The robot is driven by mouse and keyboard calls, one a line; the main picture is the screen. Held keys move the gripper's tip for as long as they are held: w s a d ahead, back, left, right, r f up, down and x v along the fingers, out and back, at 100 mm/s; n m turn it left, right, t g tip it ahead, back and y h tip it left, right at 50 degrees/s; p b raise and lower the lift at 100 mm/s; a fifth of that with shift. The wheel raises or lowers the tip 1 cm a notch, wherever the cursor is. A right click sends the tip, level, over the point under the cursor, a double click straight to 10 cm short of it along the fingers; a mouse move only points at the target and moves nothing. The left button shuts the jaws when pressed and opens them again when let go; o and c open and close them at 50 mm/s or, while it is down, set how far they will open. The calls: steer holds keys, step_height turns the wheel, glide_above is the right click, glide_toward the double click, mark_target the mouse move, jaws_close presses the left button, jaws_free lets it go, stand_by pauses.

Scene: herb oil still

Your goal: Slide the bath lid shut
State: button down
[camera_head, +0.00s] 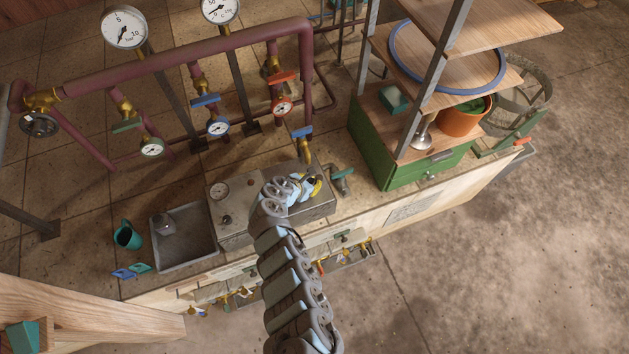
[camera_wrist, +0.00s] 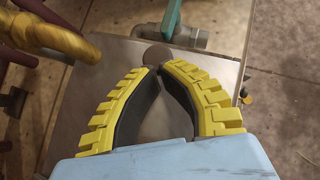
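The bath is a grey metal box (camera_head: 237,235) with a dial on its top, standing on the tiled bench. In the wrist view a flat metal plate (camera_wrist: 108,66), apparently its lid, lies beneath my gripper, with a round grey disc or knob (camera_wrist: 157,54) just beyond the fingertips. My gripper (camera_head: 313,187) is over the right part of the box in the head view. In the wrist view its yellow fingers (camera_wrist: 160,68) come together at the tips, with nothing visible held between them. My arm and gripper hide part of the box top, so I cannot tell how far the lid is open.
A grey tray (camera_head: 187,262) with a glass vessel and a teal cup (camera_head: 127,236) stand to the left. Pipes with valves and gauges (camera_head: 219,128) run behind the box. A green cabinet with shelves (camera_head: 405,173) stands to the right. A grey-teal tap (camera_head: 341,174) is close to the gripper.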

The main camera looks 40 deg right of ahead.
steer(key=p+v, duration=0.7)
steer(key=v, duration=0.1)
steer(key=shift+r, duration=0.25)
steer(key=shift+p+v, duration=0.8)
steer(key=shift+v, duration=0.05)
steer(key=shift+f, duration=0.15)
